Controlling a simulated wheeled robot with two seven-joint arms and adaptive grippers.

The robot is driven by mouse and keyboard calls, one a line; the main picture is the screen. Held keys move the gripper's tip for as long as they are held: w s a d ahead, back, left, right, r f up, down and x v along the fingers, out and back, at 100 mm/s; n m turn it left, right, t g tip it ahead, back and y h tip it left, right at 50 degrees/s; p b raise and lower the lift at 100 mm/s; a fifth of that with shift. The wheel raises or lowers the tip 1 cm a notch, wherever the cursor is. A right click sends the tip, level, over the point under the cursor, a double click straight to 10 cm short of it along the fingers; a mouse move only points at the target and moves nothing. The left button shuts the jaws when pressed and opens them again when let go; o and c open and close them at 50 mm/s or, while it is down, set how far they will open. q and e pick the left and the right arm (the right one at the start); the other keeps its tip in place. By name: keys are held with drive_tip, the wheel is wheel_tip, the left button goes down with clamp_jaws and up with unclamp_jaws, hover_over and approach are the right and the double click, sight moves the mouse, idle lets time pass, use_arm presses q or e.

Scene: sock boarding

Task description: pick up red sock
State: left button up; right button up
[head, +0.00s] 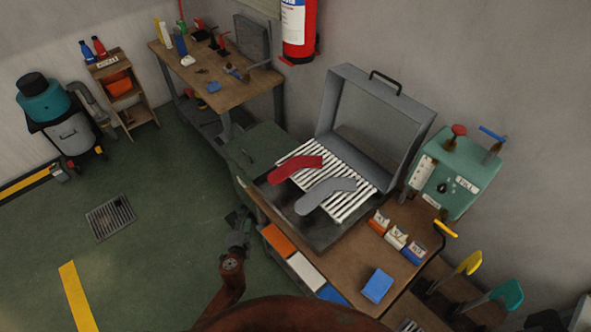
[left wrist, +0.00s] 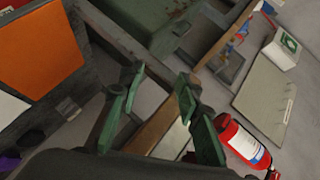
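The red sock (head: 295,169) lies on a white slatted rack (head: 357,204) in front of an open grey case. A grey sock (head: 325,195) lies beside it on the same rack, nearer the front. My left gripper (head: 240,222) is in front of the bench, to the left of and lower in the picture than the red sock, and apart from it. In the left wrist view the green fingers of this gripper (left wrist: 158,85) are spread with nothing between them. Neither sock can be made out in that view. My right gripper is not in view.
The grey case (head: 375,110) stands open behind the rack. A green box (head: 455,172) with red and blue knobs is to its right. Small labelled bins (head: 396,238) and a blue block (head: 377,286) sit on the brown bench top. Orange, white and blue panels (head: 305,271) line the bench front.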

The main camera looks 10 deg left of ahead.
sight(277, 177)
use_arm(q)
drive_tip(key=w+d+r+m+t+h, duration=0.1)
drive_tip(key=w+d+r+m, duration=0.1)
drive_tip(key=r, duration=0.3)
drive_tip(key=w+d+r+m+t+h, duration=0.1)
drive_tip(key=w+d+r+m+t, duration=0.1)
drive_tip(key=d+r, duration=0.3)
drive_tip(key=w+d+r+m+t+h+b, duration=0.1)
drive_tip(key=d+r+m, duration=0.2)
drive_tip(key=d+r, duration=0.1)
drive_tip(key=shift+w+r+h, duration=0.3)
drive_tip(key=shift+w+r, duration=0.1)
drive_tip(key=shift+r, duration=0.2)
drive_tip(key=w, duration=0.6)
drive_tip(key=shift+d+f, duration=0.1)
drive_tip(key=shift+w+f, duration=0.1)
drive_tip(key=shift+w, duration=0.55)
drive_tip(key=shift+c, duration=0.3)
clamp_jaws()
